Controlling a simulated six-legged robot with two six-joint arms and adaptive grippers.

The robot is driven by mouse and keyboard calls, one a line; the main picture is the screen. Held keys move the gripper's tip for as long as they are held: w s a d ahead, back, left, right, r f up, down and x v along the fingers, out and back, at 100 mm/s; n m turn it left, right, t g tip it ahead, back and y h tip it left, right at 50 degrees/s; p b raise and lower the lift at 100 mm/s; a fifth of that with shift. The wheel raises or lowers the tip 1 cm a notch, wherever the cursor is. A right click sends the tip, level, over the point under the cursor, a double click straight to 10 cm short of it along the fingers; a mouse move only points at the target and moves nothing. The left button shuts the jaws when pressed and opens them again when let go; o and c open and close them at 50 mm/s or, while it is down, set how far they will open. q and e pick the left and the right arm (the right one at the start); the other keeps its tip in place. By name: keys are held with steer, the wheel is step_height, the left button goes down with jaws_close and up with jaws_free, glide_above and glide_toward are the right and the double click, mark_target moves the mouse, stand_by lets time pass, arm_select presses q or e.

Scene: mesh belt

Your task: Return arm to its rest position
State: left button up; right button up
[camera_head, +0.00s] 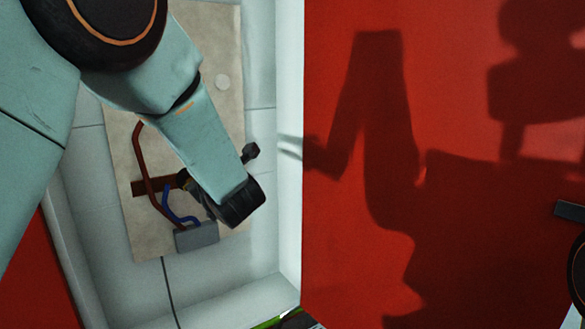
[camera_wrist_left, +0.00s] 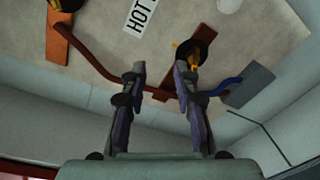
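My left arm (camera_head: 190,130) comes in from the upper left and reaches into a pale recess with a board (camera_head: 150,240). Its black wrist end hides most of the left gripper in the head view. In the left wrist view the left gripper (camera_wrist_left: 160,82) has its two fingers apart with nothing between them that I can see held. Beyond the fingers are a red-brown pipe (camera_wrist_left: 90,58), a black valve knob (camera_wrist_left: 202,42) and a blue pipe (camera_wrist_left: 215,88). Whether a finger touches the pipe or knob, I cannot tell. My right gripper is not clearly in view.
A grey box (camera_head: 197,237) sits at the board's lower edge with a dark cable (camera_head: 169,285) below. The recess's side wall (camera_head: 290,130) stands close to the right of my wrist. A large red panel (camera_head: 340,270) fills the right, carrying a dark shadow.

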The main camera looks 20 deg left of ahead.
arm_select(q)
steer(key=s+d+f+m+g+h, duration=0.1)
steer(key=s+d+f+m+h, duration=0.2)
steer(key=f+m, duration=0.6)
steer(key=s+d+f+m+g+h, duration=0.1)
steer(key=s+d+f+m+h, duration=0.25)
steer(key=f+m, duration=0.55)
steer(key=s+d+f+m+g+h, duration=0.1)
steer(key=s+d+f+m+h, duration=0.2)
steer(key=f+m, duration=0.6)
steer(key=s+d+f+m+g+h, duration=0.1)
steer(key=s+f, duration=0.4)
steer(key=s, duration=0.6)
steer(key=s+d+f+m+g+h+p, duration=0.1)
steer(key=s+f+g, duration=0.4)
steer(key=s, duration=0.6)
steer(key=s+d+f+m+g+h, duration=0.1)
steer(key=s+f+m, duration=0.3)
steer(key=s, duration=0.7)
step_height(320, 180, down, 3)
steer(key=shift+d+r+g, duration=0.1)
steer(key=shift+d+g, duration=0.7)
steer(key=shift+g, duration=0.1)
steer(key=shift+h, duration=0.25)
